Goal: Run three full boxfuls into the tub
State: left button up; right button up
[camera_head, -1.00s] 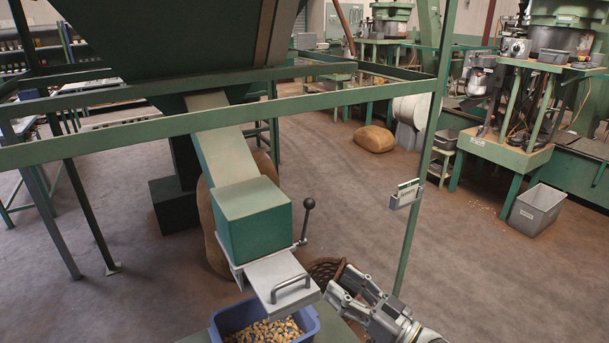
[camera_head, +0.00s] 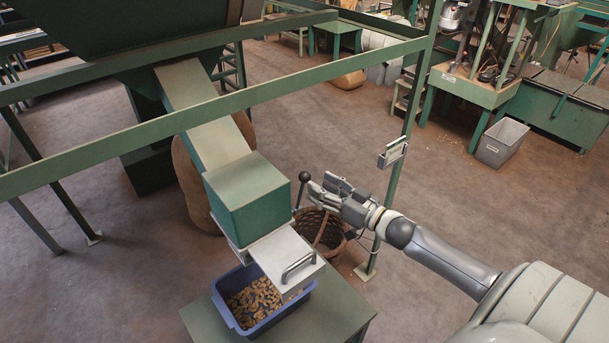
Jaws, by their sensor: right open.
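The green metal box (camera_head: 250,199) sits at the lower end of the sloping chute (camera_head: 203,118). A lever with a black ball knob (camera_head: 304,177) stands upright at its right side. A pale metal slide plate with a bar handle (camera_head: 299,267) sticks out from the box's front, over part of the blue tub (camera_head: 234,319). The tub stands on a green table and holds many brown nuts (camera_head: 258,300); the plate hides part of its inside. My right gripper (camera_head: 319,187) is open, its fingertips just right of the knob; contact cannot be told. My left gripper is out of view.
A wicker basket (camera_head: 329,241) stands on the floor behind the table, below my right gripper. A green frame post (camera_head: 400,150) with a card holder (camera_head: 393,153) rises beyond my right wrist. A frame rail (camera_head: 200,118) crosses before the chute. Open floor lies left.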

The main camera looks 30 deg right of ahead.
aim_at(305, 175)
jog(key=p+x, duration=0.1)
jog(key=x, duration=0.5)
jog(key=shift+w, duration=0.2)
jog(key=shift+c, duration=0.2)
grip_shut()
